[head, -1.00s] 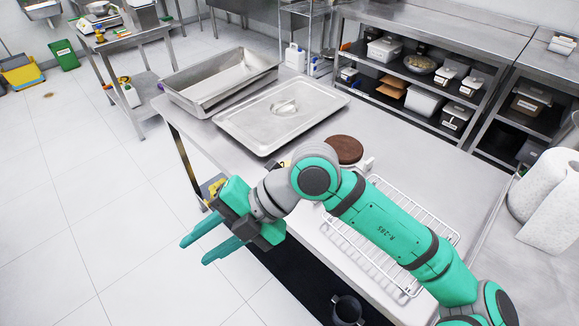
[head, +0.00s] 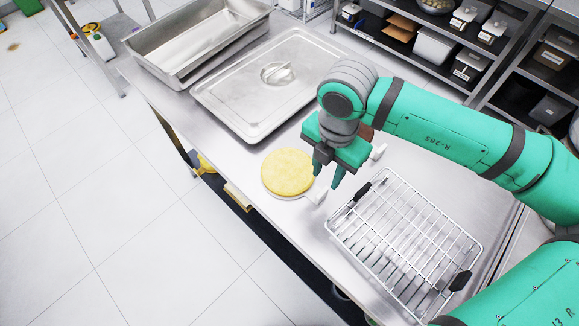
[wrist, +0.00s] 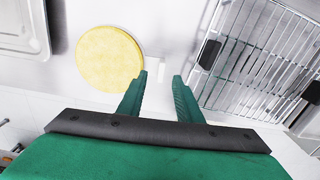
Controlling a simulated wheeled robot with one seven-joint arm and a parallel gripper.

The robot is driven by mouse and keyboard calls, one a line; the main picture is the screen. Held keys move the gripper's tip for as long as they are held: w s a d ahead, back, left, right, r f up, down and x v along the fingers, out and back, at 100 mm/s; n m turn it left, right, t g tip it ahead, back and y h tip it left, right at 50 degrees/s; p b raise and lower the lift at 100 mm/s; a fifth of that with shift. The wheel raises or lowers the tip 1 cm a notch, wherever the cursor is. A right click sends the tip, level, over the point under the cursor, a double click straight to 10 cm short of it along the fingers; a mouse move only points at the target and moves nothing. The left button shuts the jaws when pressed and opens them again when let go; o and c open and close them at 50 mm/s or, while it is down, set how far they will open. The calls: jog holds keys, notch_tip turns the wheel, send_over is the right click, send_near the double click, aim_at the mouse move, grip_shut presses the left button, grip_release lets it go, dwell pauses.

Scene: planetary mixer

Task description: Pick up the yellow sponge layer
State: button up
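The yellow sponge layer (head: 288,172) is a flat round disc near the table's front edge. It rests on a thin pale round base with a small white tab (head: 316,196) on its right. In the wrist view the sponge layer (wrist: 109,59) lies to the left of my fingers. My gripper (head: 325,180) is open and empty, pointing down just right of the sponge. In the wrist view my gripper's fingertips (wrist: 160,76) are apart with only the table and white tab between them. A brown round layer (head: 366,132) is mostly hidden behind my gripper.
A wire rack with black handles (head: 405,240) stands right of my gripper. A flat steel lid (head: 268,84) and a deep steel pan (head: 200,40) lie further back. Bare steel table (head: 430,165) shows behind the rack. The table's front edge is close to the sponge.

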aim_at(323, 192)
notch_tip(323, 192, down, 3)
jog(key=shift+a+f, duration=0.1)
jog(key=shift+f, duration=0.05)
jog(key=f, duration=0.2)
jog(key=s+f, duration=0.1)
jog(key=f, duration=0.2)
jog(key=shift+a, duration=0.1)
jog(key=shift+r, duration=0.1)
grip_shut()
